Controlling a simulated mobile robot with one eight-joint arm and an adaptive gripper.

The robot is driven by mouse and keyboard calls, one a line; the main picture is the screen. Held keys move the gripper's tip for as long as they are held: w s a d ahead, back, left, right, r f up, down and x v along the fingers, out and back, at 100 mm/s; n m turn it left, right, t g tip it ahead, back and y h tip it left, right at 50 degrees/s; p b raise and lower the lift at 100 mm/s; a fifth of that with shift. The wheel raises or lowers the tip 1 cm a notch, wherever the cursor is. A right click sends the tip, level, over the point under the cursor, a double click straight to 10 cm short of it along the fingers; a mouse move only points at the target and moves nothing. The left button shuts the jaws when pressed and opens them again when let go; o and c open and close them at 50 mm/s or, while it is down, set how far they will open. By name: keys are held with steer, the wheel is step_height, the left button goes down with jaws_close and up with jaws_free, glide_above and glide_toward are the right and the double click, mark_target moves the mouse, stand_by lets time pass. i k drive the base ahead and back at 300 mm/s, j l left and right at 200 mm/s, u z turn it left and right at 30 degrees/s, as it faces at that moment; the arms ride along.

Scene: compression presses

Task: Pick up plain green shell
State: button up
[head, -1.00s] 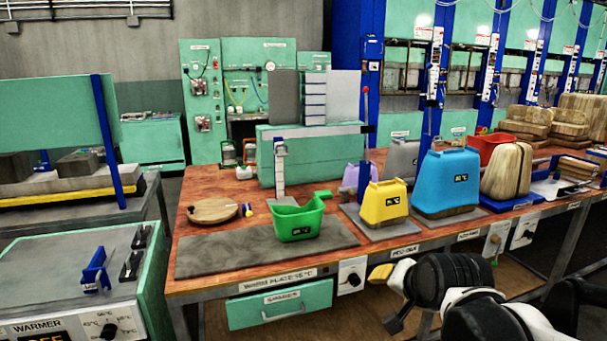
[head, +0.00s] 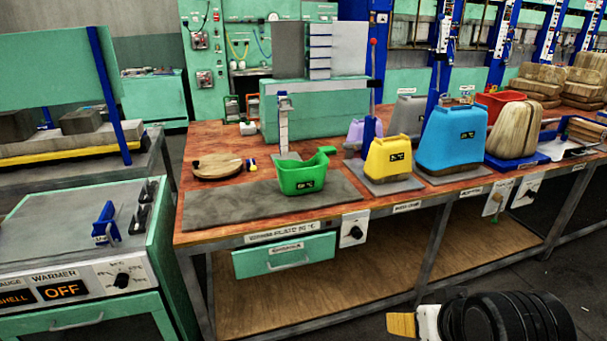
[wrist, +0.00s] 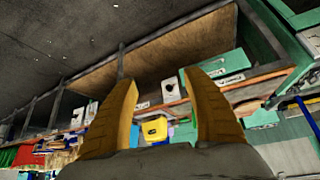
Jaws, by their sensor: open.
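The green shell (head: 302,174) is an open scoop-like vessel with a handle at its upper right and a small dark display on its front. It sits on a grey plate (head: 235,202) on the workbench. My gripper is low at the right in the head view, where only a tan finger (head: 401,324) shows, well apart from the shell and below the bench top. In the wrist view my gripper (wrist: 160,95) has its two tan fingers spread with nothing between them. I cannot make out the green shell for certain in the wrist view.
A yellow shell (head: 388,158), a blue shell (head: 452,140) and a lilac shell (head: 362,136) stand right of the green one. A round wooden board (head: 217,167) lies left. A warmer (head: 70,265) reading OFF stands at far left. A drawer (head: 284,255) is under the bench.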

mark_target(295, 177)
steer(key=i+j+z, duration=0.15)
steer(key=i, duration=0.4)
steer(key=i+j+z, duration=0.15)
steer(key=i, duration=0.35)
steer(key=i+j+z, duration=0.15)
steer(key=i, duration=0.4)
